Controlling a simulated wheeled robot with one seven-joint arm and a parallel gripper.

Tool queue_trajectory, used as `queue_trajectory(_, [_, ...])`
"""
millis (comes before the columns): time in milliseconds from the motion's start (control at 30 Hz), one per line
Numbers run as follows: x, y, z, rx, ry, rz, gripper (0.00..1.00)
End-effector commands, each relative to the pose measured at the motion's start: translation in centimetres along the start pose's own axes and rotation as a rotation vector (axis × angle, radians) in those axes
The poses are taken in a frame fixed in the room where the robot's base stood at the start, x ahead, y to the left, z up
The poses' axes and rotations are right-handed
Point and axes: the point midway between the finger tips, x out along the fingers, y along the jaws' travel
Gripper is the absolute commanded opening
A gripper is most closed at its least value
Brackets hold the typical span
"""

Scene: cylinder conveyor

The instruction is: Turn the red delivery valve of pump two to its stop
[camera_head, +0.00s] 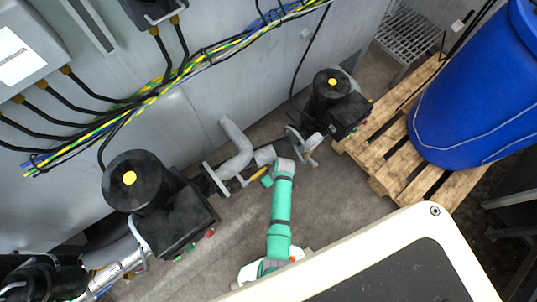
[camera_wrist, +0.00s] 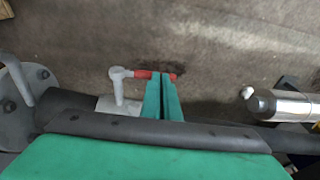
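A valve with a red lever handle (camera_wrist: 143,74) on a grey stem (camera_wrist: 118,82) shows in the wrist view, with the lever pointing right. My gripper (camera_wrist: 162,76) has its two green fingers pressed close together, their tips at the lever. The red shows on both sides of the tips; I see no grip around it. In the head view my gripper (camera_head: 266,181) is beside the grey pipework between two black pumps, at a yellow handle (camera_head: 257,174). I cannot make out the red lever there. The pumps are the near left one (camera_head: 145,190) and the far right one (camera_head: 333,95).
A grey bent pipe (camera_head: 237,150) and a flange stand close to my gripper. A blue drum (camera_head: 480,90) stands on a wooden pallet (camera_head: 388,160) at right. Cables (camera_head: 165,88) run along the grey wall. A metal cylinder (camera_wrist: 290,106) is at right in the wrist view. Bare floor lies beyond the lever.

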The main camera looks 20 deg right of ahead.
Motion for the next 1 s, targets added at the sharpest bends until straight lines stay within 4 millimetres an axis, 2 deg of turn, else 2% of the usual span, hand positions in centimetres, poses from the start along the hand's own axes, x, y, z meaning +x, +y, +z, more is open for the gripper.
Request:
queue_trajectory(233, [0.2, -0.5, 0.2, -0.002, -0.004, -0.009, 0.00])
queue_trajectory(367, [-0.4, -0.5, 0.1, -0.003, -0.003, -0.009, 0.00])
queue_trajectory(467, [-1.6, -0.6, 0.0, -0.003, -0.002, -0.006, 0.00])
queue_trajectory(800, [-7.5, -0.8, -0.3, -0.001, 0.001, 0.000, 0.00])
queue_trajectory(1000, [-9.5, -0.9, -0.5, -0.002, 0.001, -0.001, 0.00])
